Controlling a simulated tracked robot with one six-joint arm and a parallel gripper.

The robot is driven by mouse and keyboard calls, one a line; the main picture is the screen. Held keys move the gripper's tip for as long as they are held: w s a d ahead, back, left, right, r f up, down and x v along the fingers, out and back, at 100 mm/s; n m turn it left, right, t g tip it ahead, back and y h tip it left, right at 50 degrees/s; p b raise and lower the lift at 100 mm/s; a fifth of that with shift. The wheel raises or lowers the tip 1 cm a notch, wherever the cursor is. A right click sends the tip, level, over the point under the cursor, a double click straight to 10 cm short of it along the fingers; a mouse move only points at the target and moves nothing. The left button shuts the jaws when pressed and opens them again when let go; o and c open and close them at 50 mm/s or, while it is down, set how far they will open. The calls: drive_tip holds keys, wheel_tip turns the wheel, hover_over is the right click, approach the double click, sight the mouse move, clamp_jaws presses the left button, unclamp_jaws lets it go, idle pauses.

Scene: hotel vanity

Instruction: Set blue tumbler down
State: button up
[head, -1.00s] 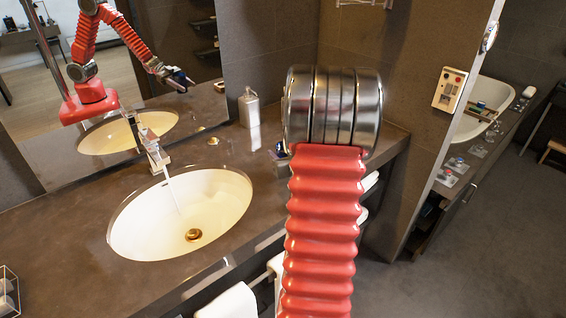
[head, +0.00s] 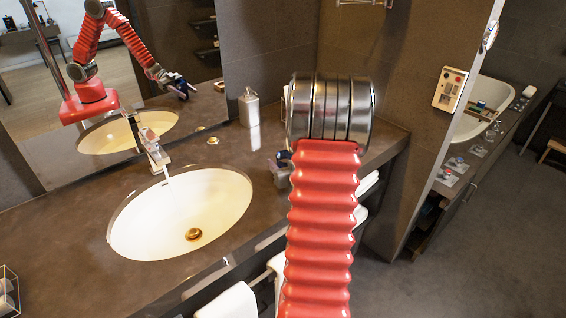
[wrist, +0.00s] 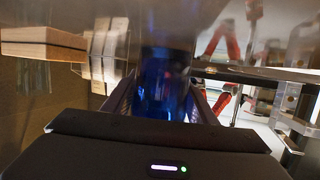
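The blue tumbler (wrist: 163,85) is see-through and dark blue, and it stands between my gripper's two fingers in the wrist view. My gripper (wrist: 163,100) has a finger close against each side of it and looks shut on it, though the picture is blurred. In the head view my arm hides most of the gripper. A small bluish-grey shape (head: 281,168) shows left of the arm, over the counter; I cannot tell if it is tumbler or gripper. Whether the tumbler's base touches the counter is hidden.
A white basin (head: 180,215) with a faucet (head: 150,145) is set in the dark counter (head: 80,235). A metal bottle (head: 248,107) stands at the back, near the mirror (head: 150,50). White towels (head: 228,302) hang below the front edge.

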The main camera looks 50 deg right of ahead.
drive_tip(key=o, duration=0.3)
drive_tip(key=shift+o, duration=0.2)
drive_tip(key=shift+r, duration=0.1)
drive_tip(key=v, duration=1.2)
idle(0.8)
